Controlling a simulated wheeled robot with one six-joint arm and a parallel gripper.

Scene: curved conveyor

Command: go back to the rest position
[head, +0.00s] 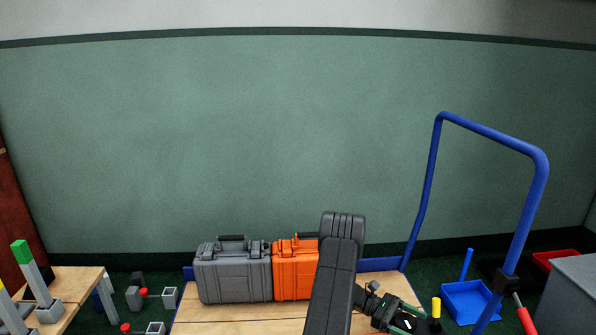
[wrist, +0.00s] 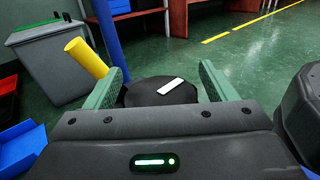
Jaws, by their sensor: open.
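My gripper (head: 408,322) is at the lower right of the head view, over the right front part of a wooden cart deck (head: 200,318). In the wrist view its two green fingers (wrist: 163,82) stand wide apart, and the gripper is open. A black round thing with a white strip (wrist: 150,91) shows between and beyond the fingers. I cannot tell how far below them it is. Nothing is seen gripped. My dark arm link hides part of an orange case (head: 290,272).
A grey case (head: 232,274) stands left of the orange one on the deck. The cart's blue handle (head: 432,185) rises at the right. A yellow post (wrist: 87,58) is close to the left finger. A blue tray (head: 466,300), a grey bin (wrist: 45,60) and a wooden table (head: 75,283) are around.

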